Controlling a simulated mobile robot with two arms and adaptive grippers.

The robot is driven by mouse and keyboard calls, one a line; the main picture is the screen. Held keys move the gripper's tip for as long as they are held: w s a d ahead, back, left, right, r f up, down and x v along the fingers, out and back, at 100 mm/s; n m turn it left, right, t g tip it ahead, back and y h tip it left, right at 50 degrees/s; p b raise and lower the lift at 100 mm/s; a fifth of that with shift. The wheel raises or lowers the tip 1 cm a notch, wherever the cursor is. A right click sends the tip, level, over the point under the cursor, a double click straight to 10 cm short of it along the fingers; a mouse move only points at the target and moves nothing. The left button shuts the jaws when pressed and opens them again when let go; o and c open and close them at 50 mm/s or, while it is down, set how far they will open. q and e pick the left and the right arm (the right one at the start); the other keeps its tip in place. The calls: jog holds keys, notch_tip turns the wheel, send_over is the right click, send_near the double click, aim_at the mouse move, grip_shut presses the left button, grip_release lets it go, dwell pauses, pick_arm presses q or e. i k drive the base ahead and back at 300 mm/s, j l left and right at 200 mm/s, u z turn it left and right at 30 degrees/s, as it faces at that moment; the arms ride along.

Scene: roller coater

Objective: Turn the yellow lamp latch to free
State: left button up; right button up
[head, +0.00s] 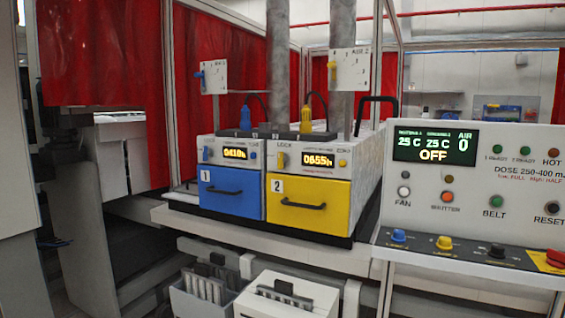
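The yellow lamp unit, marked 2, has a yellow drawer front (325,212) with a dark bar handle (303,206). Above it is a light panel with a lit display (318,161). A small yellow latch (281,160) stands roughly upright at the left of this panel, by a label that seems to read LOCK. Its exact setting is too small to tell. The blue lamp unit (225,192), marked 1, sits to its left with a similar panel. Neither of my grippers is in view, and nothing covers the yellow latch.
A control console (470,190) with a screen reading OFF stands at the right. Plates with a blue lever (199,75) and a yellow lever (332,71) hang above the lamps. Grey ducts rise behind. A grey bin (196,303) and white box (275,306) sit below.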

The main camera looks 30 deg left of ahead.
aim_at(282, 158)
jog(key=u, duration=0.65)
jog(key=i+l, duration=0.05)
